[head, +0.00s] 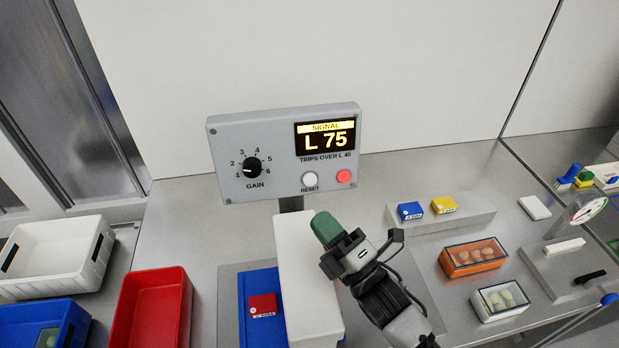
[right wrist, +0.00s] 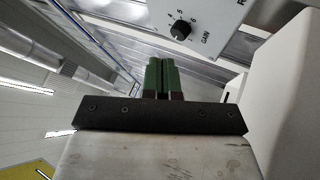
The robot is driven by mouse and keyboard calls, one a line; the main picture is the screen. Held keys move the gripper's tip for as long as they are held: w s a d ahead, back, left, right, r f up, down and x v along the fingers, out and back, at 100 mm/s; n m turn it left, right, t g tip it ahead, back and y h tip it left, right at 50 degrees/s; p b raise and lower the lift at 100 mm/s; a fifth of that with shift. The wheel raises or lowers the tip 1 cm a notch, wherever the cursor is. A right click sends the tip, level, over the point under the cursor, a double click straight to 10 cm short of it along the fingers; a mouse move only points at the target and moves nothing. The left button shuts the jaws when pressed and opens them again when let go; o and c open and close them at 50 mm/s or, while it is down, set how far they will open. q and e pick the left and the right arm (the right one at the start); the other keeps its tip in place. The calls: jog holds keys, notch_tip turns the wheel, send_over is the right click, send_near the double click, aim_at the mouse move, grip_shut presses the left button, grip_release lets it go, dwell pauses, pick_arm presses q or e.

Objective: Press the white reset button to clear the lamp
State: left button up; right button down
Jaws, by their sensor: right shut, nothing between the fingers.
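A grey control box (head: 224,140) stands at the back of the bench. Its white reset button (head: 309,179) is above the word RESET, with a round bright red lamp (head: 344,176) to its right. The display (head: 326,141) reads SIGNAL L 75. A black gain knob (head: 252,167) is on the left of the panel and also shows in the right wrist view (right wrist: 180,29). My right gripper (head: 325,228) is shut and empty, its green fingers below and in front of the button, apart from it. The wrist view shows the fingers together (right wrist: 161,76). My left gripper is out of view.
A white block-shaped housing (head: 307,290) stands below the panel, close beside my right gripper. A red bin (head: 135,310), a white bin (head: 60,281) and blue bins (head: 20,318) are at the left.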

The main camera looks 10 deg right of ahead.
aim_at(310, 180)
jog(key=w+b, duration=0.1)
jog(key=w, duration=0.1)
jog(key=w+f+b, duration=0.1)
jog(key=w, duration=0.2)
jog(key=w+b, duration=0.1)
jog(key=w, duration=0.1)
jog(key=shift+w+a+f, duration=0.1)
jog(key=shift+w+f, duration=0.1)
jog(key=shift+f, duration=0.15)
jog(key=shift+w, duration=0.75)
jog(key=shift+b, duration=0.35)
dwell(0.9)
jog(key=shift+w, duration=0.4)
